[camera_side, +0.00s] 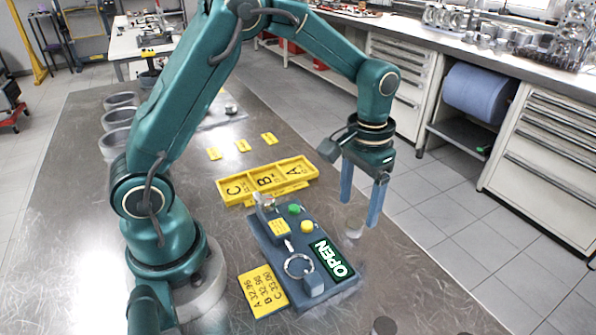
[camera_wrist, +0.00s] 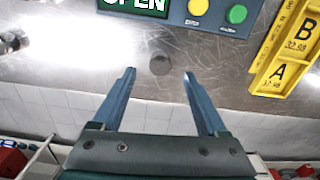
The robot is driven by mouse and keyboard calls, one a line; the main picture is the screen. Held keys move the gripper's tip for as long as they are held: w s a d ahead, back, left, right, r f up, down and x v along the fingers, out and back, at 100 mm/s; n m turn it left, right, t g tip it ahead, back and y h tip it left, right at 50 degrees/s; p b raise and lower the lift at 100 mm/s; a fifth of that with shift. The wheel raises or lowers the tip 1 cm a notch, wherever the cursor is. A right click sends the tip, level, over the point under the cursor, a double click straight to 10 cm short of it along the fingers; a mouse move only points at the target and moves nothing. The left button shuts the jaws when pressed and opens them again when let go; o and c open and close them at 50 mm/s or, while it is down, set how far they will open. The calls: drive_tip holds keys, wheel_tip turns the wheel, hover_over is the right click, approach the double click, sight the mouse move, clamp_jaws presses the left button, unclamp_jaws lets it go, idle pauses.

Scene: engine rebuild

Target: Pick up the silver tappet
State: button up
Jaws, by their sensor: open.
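I cannot tell exactly how high the fingertips are above the table.
Another cylinder (camera_side: 384,326) stands near the front. The table edge is close on the right.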

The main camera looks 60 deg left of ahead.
sight(355, 223)
drive_tip(key=shift+f, duration=2.3)
clamp_jaws()
